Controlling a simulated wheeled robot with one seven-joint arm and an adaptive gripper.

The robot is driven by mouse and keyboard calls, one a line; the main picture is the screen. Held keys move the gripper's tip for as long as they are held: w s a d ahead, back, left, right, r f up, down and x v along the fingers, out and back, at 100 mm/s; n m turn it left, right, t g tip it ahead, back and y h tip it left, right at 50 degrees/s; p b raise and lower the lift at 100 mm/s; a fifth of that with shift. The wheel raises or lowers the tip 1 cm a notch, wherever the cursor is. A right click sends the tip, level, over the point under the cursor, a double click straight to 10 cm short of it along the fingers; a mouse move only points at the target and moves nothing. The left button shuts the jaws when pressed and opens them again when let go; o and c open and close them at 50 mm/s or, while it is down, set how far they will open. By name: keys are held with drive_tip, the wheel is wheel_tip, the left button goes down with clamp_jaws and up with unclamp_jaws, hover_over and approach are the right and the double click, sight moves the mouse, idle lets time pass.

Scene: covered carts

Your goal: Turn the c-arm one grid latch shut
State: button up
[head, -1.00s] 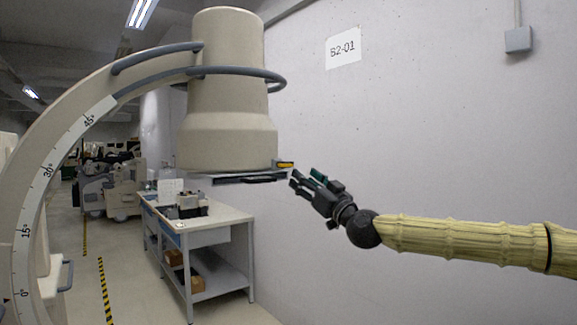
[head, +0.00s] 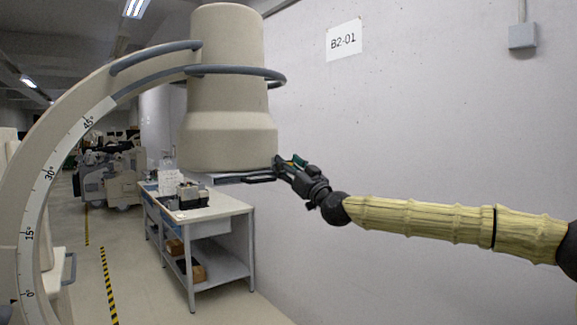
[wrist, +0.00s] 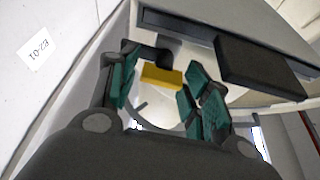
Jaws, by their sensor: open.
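The c-arm's beige detector housing (head: 228,120) hangs at the top of the arch. A dark, flat grid (head: 260,179) sits under its lower edge. In the wrist view a dark block on the grid (wrist: 258,72) shows at upper right. The yellow latch (wrist: 162,76) is in the wrist view, between the teal-padded fingers of my gripper (wrist: 160,88). My gripper is open, and I cannot tell whether a finger touches the latch. In the head view my gripper (head: 284,165) is at the housing's lower right edge and mostly hides the latch.
A white workbench (head: 205,215) with small equipment stands below and behind the housing. The curved c-arm (head: 45,170) with its angle scale fills the left. A plain wall with a B2-01 sign (head: 344,41) runs along the right, behind my arm. A striped floor line (head: 108,285) lies left of the bench.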

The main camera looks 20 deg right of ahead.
drive_tip(key=c, duration=0.7)
drive_tip(key=shift+c, duration=0.2)
drive_tip(key=shift+m+b, duration=0.4)
drive_tip(key=shift+a+r+m+g+h+b, duration=0.1)
drive_tip(key=shift+m+g+h+b, duration=0.95)
drive_tip(key=shift+m, duration=2.45)
drive_tip(key=shift+d+r+m+h+b, duration=0.1)
drive_tip(key=shift+m+h+b, duration=0.5)
drive_tip(key=shift+m+h, duration=2)
drive_tip(key=shift+a+r+m+g+h+b, duration=0.1)
drive_tip(key=shift+m+g+h+b, duration=0.55)
drive_tip(key=shift+m, duration=3.75)
